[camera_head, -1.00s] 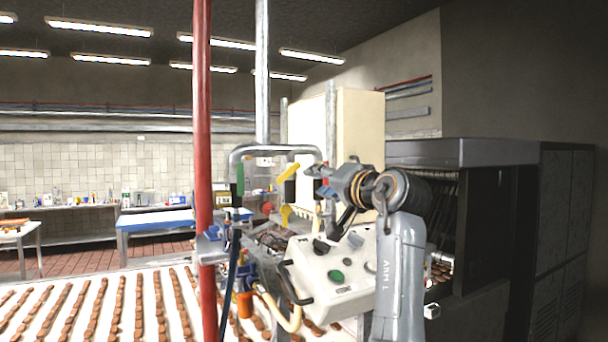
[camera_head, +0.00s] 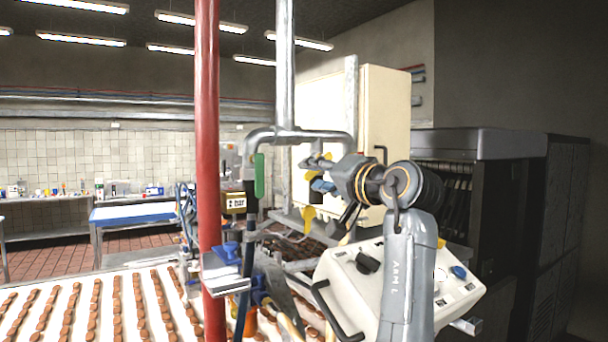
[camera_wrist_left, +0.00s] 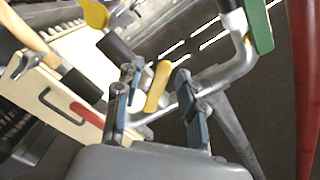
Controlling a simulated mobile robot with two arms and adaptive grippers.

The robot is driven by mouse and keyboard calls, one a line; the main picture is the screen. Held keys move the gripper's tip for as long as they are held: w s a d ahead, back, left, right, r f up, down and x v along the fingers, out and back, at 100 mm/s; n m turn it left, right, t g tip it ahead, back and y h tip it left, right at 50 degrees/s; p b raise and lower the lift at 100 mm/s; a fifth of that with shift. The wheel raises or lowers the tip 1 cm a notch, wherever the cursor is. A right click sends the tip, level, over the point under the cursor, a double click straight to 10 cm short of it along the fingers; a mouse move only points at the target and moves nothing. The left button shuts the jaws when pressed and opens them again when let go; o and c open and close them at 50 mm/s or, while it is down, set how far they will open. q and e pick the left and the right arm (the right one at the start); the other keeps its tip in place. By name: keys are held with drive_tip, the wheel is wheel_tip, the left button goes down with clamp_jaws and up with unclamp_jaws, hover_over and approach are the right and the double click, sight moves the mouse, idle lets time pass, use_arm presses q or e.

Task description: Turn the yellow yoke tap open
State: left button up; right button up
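A yellow tap handle (camera_wrist_left: 157,86) sits on the grey pipework and shows between the two fingers of my left gripper (camera_wrist_left: 156,80) in the left wrist view. In the head view my left gripper (camera_head: 316,173) is at the pipe, and a small part of yellow (camera_head: 304,163) shows beside its fingers. The fingers are open, one on each side of the handle; I cannot tell whether they touch it. A second yellow handle (camera_head: 308,215) hangs lower down and also shows at the top of the wrist view (camera_wrist_left: 95,13). My right gripper is not in view.
A green handle (camera_head: 259,175) is on the pipe's left branch. A red post (camera_head: 207,130) stands left of it. A white control box (camera_head: 350,285) with knobs lies below my arm. A cream cabinet (camera_head: 385,120) stands behind. Rows of biscuits lie on the white belt (camera_head: 65,310).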

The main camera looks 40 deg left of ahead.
use_arm(q)
drive_tip(key=shift+w, duration=0.1)
drive_tip(key=shift+s+d+r, duration=0.2)
drive_tip(key=shift+d, duration=0.3)
drive_tip(key=shift+c, duration=1.1)
clamp_jaws()
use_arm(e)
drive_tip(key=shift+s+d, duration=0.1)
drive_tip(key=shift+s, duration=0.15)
